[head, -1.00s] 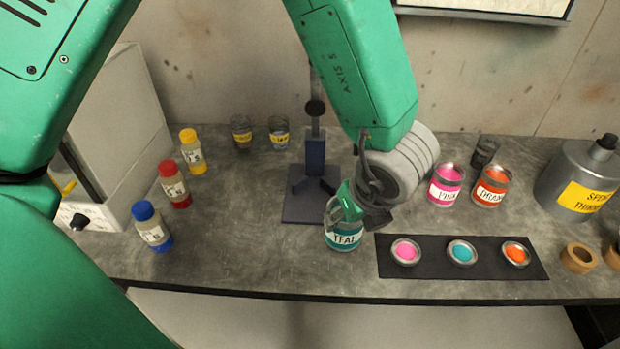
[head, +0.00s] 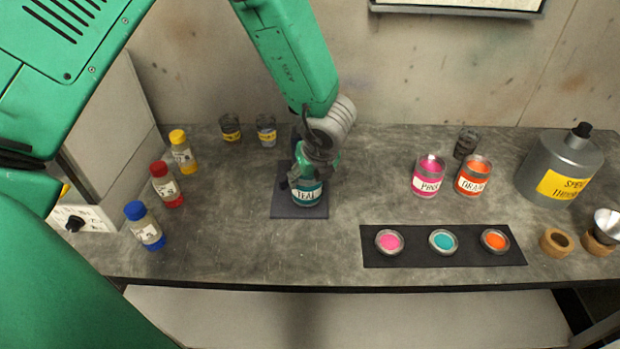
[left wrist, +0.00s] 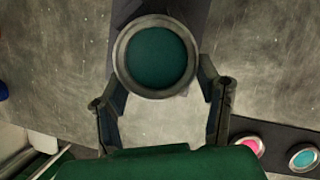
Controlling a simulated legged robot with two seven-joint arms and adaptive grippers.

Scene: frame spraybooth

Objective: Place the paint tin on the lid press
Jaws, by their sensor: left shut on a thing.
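The teal paint tin (head: 307,193) is upright, with its label facing me in the head view. My left gripper (head: 312,170) is shut on it. In the left wrist view the open tin (left wrist: 155,56) shows teal paint inside, between the two fingers (left wrist: 163,95). The lid press's dark base plate (head: 285,207) lies behind and below the tin; the arm and gripper hide most of its column. The tin appears over the plate; I cannot tell if it touches it. My right gripper is not in view.
A black mat (head: 375,252) with pink, teal and orange lids lies at front right. Pink (head: 429,178) and orange (head: 473,177) tins stand behind it. A grey thinner can (head: 560,168) is at right. Capped bottles (head: 167,185) stand at left. The bench between bottles and press is clear.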

